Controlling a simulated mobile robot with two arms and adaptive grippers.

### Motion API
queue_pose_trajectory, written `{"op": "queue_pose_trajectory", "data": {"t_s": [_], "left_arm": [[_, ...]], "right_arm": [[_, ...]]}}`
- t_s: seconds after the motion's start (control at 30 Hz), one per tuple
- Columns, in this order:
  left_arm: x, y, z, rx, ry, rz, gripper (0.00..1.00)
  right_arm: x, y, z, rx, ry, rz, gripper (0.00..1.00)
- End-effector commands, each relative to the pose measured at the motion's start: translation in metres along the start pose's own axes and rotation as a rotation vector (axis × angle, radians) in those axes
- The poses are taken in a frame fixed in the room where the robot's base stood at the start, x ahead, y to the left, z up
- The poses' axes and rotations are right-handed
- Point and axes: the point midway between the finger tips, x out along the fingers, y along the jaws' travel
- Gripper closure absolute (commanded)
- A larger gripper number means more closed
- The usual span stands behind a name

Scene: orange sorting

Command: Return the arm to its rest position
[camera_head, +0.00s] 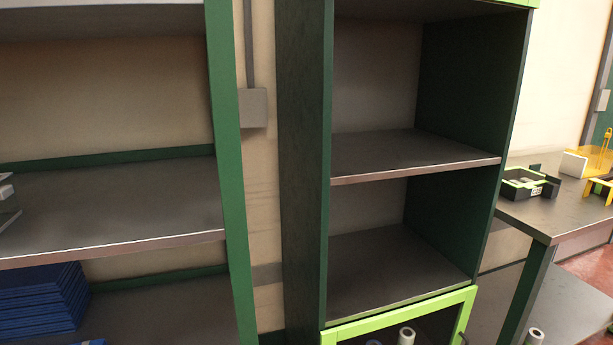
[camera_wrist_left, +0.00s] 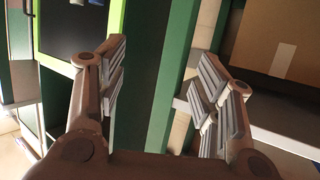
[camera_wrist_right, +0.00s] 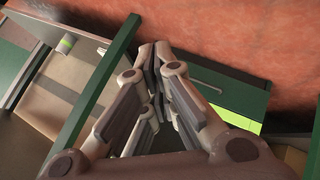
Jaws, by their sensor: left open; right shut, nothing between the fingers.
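My left gripper (camera_wrist_left: 165,85) shows in the left wrist view with its two ridged fingers wide apart. It is open and empty, in front of a green upright and the shelving. My right gripper (camera_wrist_right: 157,85) shows in the right wrist view with its fingertips together. It is shut on nothing, above the reddish floor and beside a green frame bar. Neither gripper nor arm can be made out in the head view, so their place relative to the body is hidden there.
A dark green shelf unit (camera_head: 302,180) stands ahead, with bare shelves (camera_head: 415,152). A green-framed rack (camera_head: 225,150) stands at left with blue stacked items (camera_head: 40,297). A table (camera_head: 550,210) at right holds a black and green device (camera_head: 528,184). A cardboard box (camera_wrist_left: 285,40) shows in the left wrist view.

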Motion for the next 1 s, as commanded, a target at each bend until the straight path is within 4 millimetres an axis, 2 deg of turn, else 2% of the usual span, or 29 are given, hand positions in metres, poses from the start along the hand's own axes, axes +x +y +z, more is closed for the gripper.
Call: {"op": "queue_pose_trajectory", "data": {"t_s": [0.03,0.1,0.17,0.2,0.27,0.3,0.4,0.5,0.6,0.73,1.0], "left_arm": [[-0.019,-0.002,0.017,-0.001,-0.111,-0.004,0.40],[-0.043,-0.004,0.057,-0.004,-0.257,-0.008,0.40],[-0.069,-0.005,0.089,-0.006,-0.381,-0.012,0.40],[-0.090,-0.006,0.109,-0.008,-0.464,-0.014,0.40],[-0.124,-0.007,0.137,-0.011,-0.589,-0.017,0.40],[-0.149,-0.007,0.154,-0.014,-0.672,-0.019,0.40],[-0.211,-0.007,0.189,-0.019,-0.857,-0.023,0.40],[-0.263,-0.006,0.210,-0.024,-0.999,-0.025,0.40],[-0.299,-0.005,0.223,-0.028,-1.093,-0.027,0.40],[-0.320,-0.005,0.232,-0.031,-1.149,-0.028,0.40],[-0.322,-0.005,0.232,-0.031,-1.152,-0.028,0.40]], "right_arm": [[-0.026,-0.023,0.001,0.041,-0.048,-0.046,1.00],[-0.049,-0.060,0.011,0.092,-0.114,-0.103,1.00],[-0.070,-0.092,0.018,0.132,-0.171,-0.152,1.00],[-0.087,-0.113,0.022,0.158,-0.210,-0.185,1.00],[-0.113,-0.145,0.027,0.196,-0.269,-0.235,1.00],[-0.131,-0.166,0.029,0.220,-0.306,-0.268,1.00],[-0.176,-0.213,0.033,0.269,-0.394,-0.342,1.00],[-0.211,-0.249,0.033,0.303,-0.461,-0.400,1.00],[-0.235,-0.272,0.034,0.325,-0.507,-0.437,1.00],[-0.248,-0.287,0.035,0.336,-0.533,-0.459,1.00],[-0.249,-0.288,0.035,0.337,-0.535,-0.461,1.00]]}}
